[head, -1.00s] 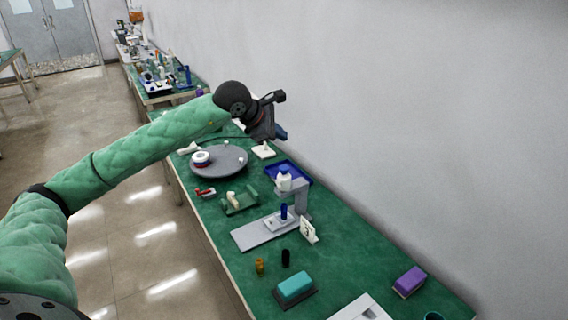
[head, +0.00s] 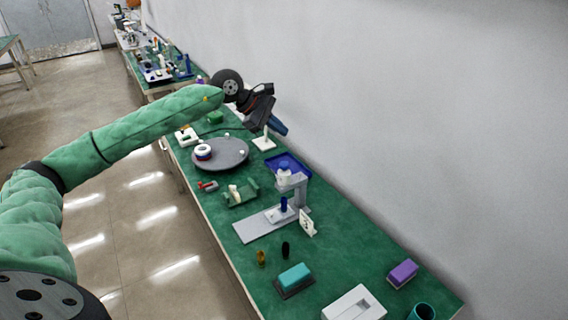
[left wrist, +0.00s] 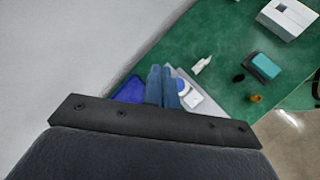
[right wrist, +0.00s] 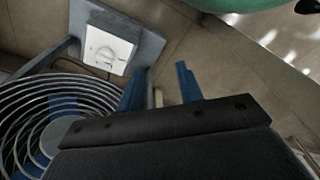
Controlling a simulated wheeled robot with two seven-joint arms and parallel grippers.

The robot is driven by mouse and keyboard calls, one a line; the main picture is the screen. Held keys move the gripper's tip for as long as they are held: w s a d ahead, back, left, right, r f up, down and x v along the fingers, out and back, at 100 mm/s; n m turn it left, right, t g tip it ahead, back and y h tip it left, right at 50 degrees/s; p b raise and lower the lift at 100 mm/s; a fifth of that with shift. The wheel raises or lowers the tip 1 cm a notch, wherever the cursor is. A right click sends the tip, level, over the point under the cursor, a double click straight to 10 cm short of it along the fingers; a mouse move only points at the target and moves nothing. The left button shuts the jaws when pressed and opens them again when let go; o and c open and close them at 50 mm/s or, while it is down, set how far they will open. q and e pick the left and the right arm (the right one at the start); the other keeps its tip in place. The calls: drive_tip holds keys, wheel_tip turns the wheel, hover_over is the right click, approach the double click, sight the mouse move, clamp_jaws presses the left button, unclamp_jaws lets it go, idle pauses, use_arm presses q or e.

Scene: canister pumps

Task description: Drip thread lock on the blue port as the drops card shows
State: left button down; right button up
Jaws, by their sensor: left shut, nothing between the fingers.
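A blue port (head: 283,204) stands upright on the grey stand's base (head: 258,226). A white bottle (head: 284,175) sits in the stand's arm above the port. A small white card (head: 307,224) stands beside the base; its dark mark is too small to read. My left gripper (head: 280,128) is shut and empty, in the air near the wall, beyond the stand. In the left wrist view its blue fingers (left wrist: 163,84) are together, with the stand partly hidden behind them. My right gripper (right wrist: 160,82) shows only in the right wrist view, open and empty, over the floor.
A blue tray (head: 302,172) lies behind the stand. A grey turntable (head: 228,155) and green cradle (head: 240,196) are farther along. A teal-topped block (head: 294,275), purple block (head: 403,272) and white box (head: 353,305) are nearer. A wire-guarded round thing (right wrist: 30,125) is near my right gripper.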

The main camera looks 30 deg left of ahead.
sight(280, 163)
use_arm(q)
drive_tip(key=shift+m, duration=0.7)
use_arm(e)
drive_tip(key=shift+w+t, duration=0.3)
drive_tip(key=shift+w, duration=0.1)
drive_tip(key=shift+r, duration=0.1)
